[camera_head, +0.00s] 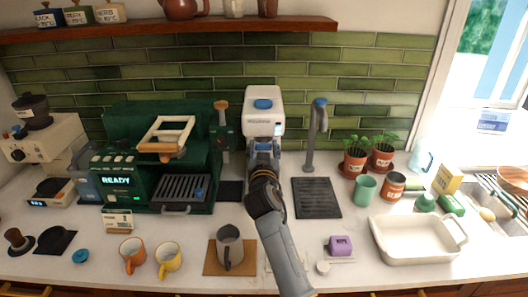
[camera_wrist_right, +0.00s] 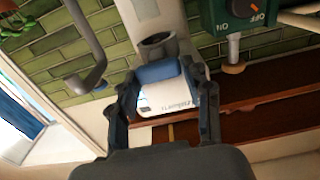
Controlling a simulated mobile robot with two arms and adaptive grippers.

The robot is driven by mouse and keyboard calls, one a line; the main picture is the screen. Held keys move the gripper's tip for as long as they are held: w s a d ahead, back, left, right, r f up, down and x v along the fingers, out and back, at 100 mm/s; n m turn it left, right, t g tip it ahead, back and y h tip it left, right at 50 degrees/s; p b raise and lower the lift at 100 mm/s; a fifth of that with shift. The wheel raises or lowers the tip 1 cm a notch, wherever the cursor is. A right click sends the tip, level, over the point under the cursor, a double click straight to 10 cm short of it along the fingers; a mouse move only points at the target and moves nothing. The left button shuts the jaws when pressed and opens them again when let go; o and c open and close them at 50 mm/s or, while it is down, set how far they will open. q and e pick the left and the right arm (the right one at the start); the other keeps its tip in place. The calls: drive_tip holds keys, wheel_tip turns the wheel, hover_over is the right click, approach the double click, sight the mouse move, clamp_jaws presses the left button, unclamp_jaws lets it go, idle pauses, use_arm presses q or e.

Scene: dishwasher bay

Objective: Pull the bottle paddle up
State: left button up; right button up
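In the head view the gripper partly hides the paddle. My left gripper is not in view.
A grey tap (camera_head: 315,130) and a dark drip mat (camera_head: 316,198) are right of the machine. A green coffee machine (camera_head: 150,150) stands to the left. A grey jug (camera_head: 229,246) on a brown mat (camera_head: 211,265) and a purple item (camera_head: 339,245) flank my forearm.

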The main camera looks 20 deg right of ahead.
sight(263, 116)
drive_tip(key=o, duration=0.3)
drive_tip(key=shift+r, duration=0.1)
wheel_tip(263, 116, up, 10)
drive_tip(key=shift+f, duration=0.1)
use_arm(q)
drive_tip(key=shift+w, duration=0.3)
